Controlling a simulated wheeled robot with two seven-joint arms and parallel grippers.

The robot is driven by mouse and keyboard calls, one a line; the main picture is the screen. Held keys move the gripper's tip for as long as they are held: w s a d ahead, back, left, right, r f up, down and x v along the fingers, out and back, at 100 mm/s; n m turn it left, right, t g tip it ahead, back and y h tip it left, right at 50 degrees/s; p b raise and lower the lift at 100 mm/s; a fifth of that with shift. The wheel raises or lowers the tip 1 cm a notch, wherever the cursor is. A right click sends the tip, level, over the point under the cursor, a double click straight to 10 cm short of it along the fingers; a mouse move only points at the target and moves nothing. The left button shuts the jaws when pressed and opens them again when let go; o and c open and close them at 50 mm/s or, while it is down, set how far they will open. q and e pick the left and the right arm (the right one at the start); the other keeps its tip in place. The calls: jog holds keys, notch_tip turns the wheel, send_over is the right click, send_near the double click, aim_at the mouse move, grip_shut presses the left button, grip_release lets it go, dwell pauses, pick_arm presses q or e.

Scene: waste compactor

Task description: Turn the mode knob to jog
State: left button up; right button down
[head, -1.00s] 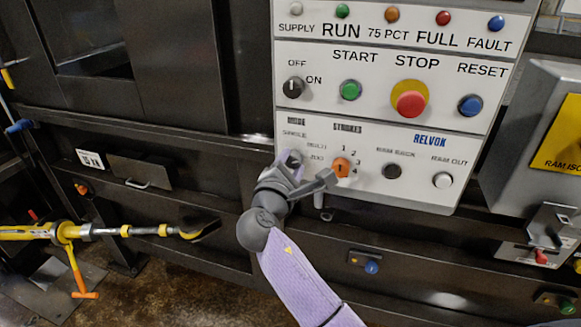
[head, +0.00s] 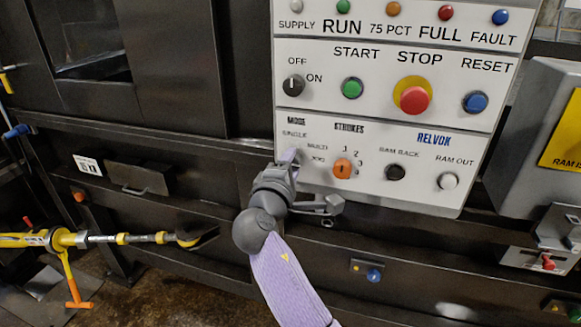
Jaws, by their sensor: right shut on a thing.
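The control panel (head: 390,140) fills the upper right of the head view. My right gripper (head: 290,162) is at the mode selector, under the MODE label and beside the SINGLE, MULTI and JOG markings. It is shut on the mode knob, which my fingers and wrist hide, so I cannot read its pointer. My right forearm comes up from the bottom. My left gripper is not in view.
The orange strokes knob (head: 342,169) is just right of my gripper. The ram back button (head: 395,172), ram out button (head: 447,181) and off/on switch (head: 293,85) are nearby. A yellow tool (head: 60,240) is at the lower left.

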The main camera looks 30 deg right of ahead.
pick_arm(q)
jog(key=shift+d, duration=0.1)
pick_arm(e)
jog(key=shift+c, duration=1.8)
grip_release()
jog(key=shift+o, duration=0.7)
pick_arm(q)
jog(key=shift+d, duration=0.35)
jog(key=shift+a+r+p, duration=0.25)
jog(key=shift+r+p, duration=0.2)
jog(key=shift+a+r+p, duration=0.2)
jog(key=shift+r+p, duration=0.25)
pick_arm(e)
jog(key=v, duration=1)
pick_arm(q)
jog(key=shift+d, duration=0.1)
